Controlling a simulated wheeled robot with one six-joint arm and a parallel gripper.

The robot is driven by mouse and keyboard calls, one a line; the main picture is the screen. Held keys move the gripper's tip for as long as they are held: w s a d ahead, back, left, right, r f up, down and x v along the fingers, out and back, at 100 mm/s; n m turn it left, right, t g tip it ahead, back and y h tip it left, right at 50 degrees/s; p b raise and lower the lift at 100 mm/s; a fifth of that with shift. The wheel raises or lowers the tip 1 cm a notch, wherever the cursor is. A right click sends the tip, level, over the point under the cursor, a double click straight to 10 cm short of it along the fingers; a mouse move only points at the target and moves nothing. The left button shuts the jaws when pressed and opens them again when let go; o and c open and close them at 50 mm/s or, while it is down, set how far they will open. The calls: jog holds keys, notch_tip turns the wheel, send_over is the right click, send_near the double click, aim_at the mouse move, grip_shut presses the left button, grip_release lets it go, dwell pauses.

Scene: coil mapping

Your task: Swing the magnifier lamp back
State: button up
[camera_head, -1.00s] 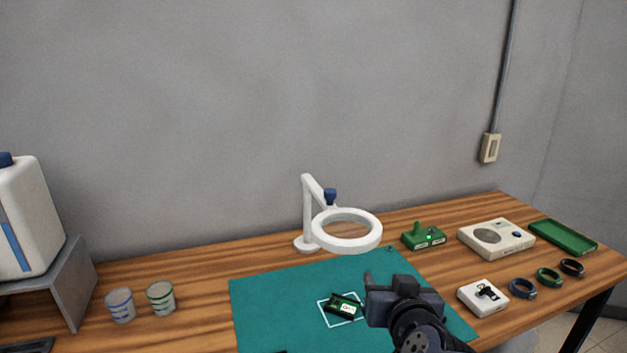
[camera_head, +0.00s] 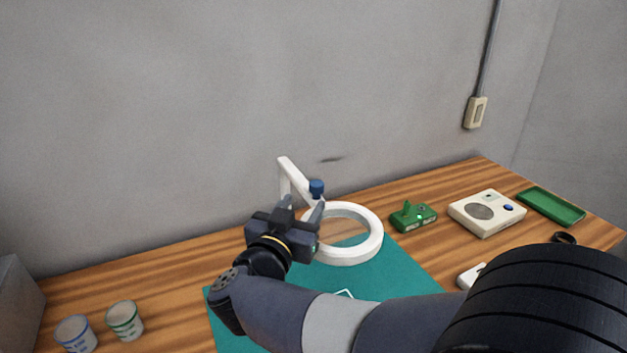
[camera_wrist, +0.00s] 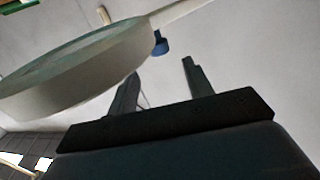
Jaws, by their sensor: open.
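The white magnifier lamp (camera_head: 366,250) stands at the back of the bench, its ring head out over the teal mat (camera_head: 400,270). A blue knob (camera_head: 317,187) sits where its arm meets the ring. My gripper (camera_head: 305,208) is open beside the ring's left side, just in front of the lamp arm and below the knob. In the wrist view the ring (camera_wrist: 90,75) fills the upper left and the blue knob (camera_wrist: 161,46) shows beyond the fingers, between their tips. Nothing is between the jaws. The lamp's base is hidden behind my gripper.
Two cups, one blue-marked (camera_head: 75,335) and one green-marked (camera_head: 124,320), stand at left. A green device (camera_head: 413,217), a cream box (camera_head: 488,213) and a green tray (camera_head: 552,206) stand at right. My arm hides much of the mat and front right.

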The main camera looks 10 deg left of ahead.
aim_at(314, 188)
jog(key=w, duration=0.3)
jog(key=w+d, duration=0.1)
jog(key=w, duration=0.5)
jog(key=shift+d+p, duration=0.15)
jog(key=shift+p, duration=0.25)
jog(key=shift+c, duration=0.2)
grip_shut()
